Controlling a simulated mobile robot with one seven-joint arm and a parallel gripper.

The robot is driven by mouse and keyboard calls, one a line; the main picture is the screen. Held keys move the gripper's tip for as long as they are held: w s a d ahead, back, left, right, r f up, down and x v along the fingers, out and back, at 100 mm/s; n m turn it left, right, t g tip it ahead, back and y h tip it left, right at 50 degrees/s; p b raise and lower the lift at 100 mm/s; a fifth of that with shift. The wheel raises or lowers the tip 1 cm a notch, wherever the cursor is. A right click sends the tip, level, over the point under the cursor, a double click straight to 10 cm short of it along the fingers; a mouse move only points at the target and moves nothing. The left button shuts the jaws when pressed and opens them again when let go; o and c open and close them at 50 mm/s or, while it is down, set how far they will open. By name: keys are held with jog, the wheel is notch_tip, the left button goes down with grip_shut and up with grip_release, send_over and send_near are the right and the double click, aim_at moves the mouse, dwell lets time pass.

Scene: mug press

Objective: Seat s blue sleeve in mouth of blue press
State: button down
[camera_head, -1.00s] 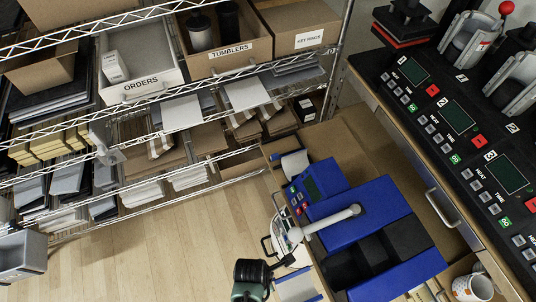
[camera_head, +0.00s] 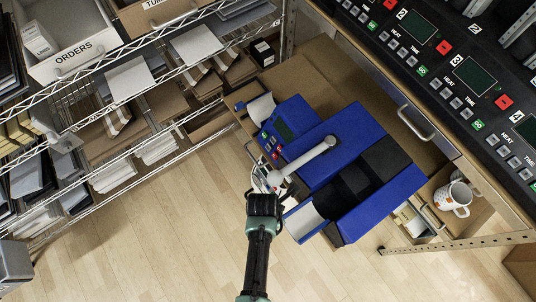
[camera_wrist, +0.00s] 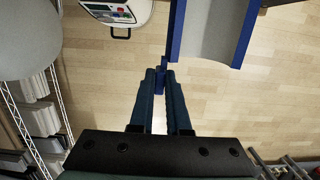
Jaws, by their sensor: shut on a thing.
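The blue press (camera_head: 365,150) stands at a slant on the brown counter, with a dark mouth (camera_head: 350,188) and a pale grey lever. The sleeve (camera_head: 305,222), a pale curved channel with blue edges, is at the lower left of the mouth. The head view does not show clearly whether its end is inside. In the wrist view the sleeve (camera_wrist: 212,30) is at the upper right, with a narrow blue tab (camera_wrist: 159,84) reaching down. My gripper (camera_wrist: 160,76) is shut on that tab. In the head view my gripper (camera_head: 265,203) is left of the sleeve.
A white device with buttons (camera_wrist: 118,10) lies close ahead of my gripper. The lever (camera_head: 305,160) slants over the press. A wire shelf (camera_head: 110,140) is at left, a black control panel (camera_head: 450,80) at upper right. A mug (camera_head: 452,197) sits at right. Open floor lies below.

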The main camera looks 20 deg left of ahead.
jog(key=w+d+b, duration=0.3)
jog(key=w+d, duration=0.2)
jog(key=w, duration=0.2)
jog(key=shift+w+d+b, duration=0.25)
jog(key=shift+w+b, duration=0.1)
dwell(0.4)
dwell(0.4)
grip_release()
jog(key=shift+f, duration=0.1)
dwell(0.4)
dwell(0.5)
notch_tip(320, 180, up, 8)
jog(key=p, duration=0.8)
dwell(0.6)
dwell(0.5)
